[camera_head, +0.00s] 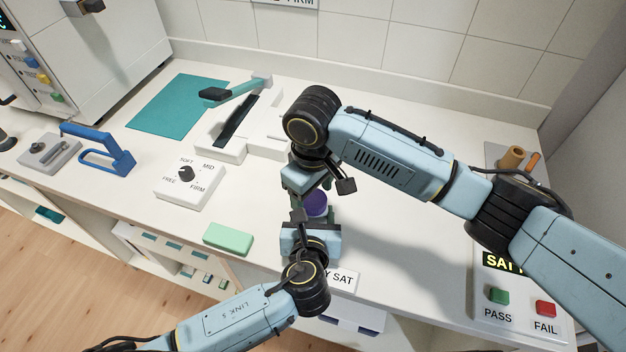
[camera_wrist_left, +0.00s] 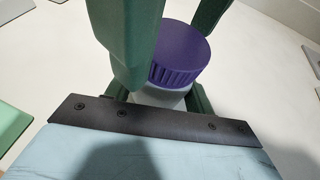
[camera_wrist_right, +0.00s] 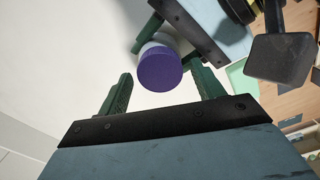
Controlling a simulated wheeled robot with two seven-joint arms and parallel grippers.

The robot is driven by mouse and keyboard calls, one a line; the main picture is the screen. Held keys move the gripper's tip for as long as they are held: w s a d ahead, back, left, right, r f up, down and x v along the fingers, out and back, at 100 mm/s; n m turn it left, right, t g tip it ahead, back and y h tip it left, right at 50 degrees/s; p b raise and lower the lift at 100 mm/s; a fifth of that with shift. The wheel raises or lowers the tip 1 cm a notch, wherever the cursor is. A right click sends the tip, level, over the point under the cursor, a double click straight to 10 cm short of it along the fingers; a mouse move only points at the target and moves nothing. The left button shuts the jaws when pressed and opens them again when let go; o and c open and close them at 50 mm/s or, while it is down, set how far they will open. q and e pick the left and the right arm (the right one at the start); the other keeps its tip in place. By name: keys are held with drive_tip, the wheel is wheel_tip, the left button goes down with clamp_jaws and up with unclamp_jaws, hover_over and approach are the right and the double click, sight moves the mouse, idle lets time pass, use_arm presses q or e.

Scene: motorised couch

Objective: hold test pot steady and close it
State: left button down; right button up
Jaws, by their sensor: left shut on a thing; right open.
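The test pot has a white body (camera_wrist_left: 158,97) and a ribbed purple lid (camera_wrist_left: 182,52). In the head view the purple lid (camera_head: 317,204) shows between my two grippers, with the body mostly hidden. My left gripper (camera_head: 308,218) is shut on the pot's body, its green fingers on either side in the left wrist view. My right gripper (camera_head: 312,184) is open above the pot. In the right wrist view the lid (camera_wrist_right: 160,71) lies between its spread green fingers, with gaps visible on both sides. The lid sits on the pot; how tightly, I cannot tell.
A light green block (camera_head: 228,238) lies left of my left gripper. A white dial box (camera_head: 188,183), a white device with a teal lever (camera_head: 240,90) and a blue-handled tool (camera_head: 104,150) stand further left. A PASS/FAIL panel (camera_head: 520,300) is at the right.

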drive_tip(key=shift+f, duration=0.25)
drive_tip(key=c, duration=1)
drive_tip(key=o, duration=1.1)
drive_tip(key=shift+o, duration=0.2)
drive_tip(key=shift+r, duration=0.1)
wheel_tip(320, 180, up, 12)
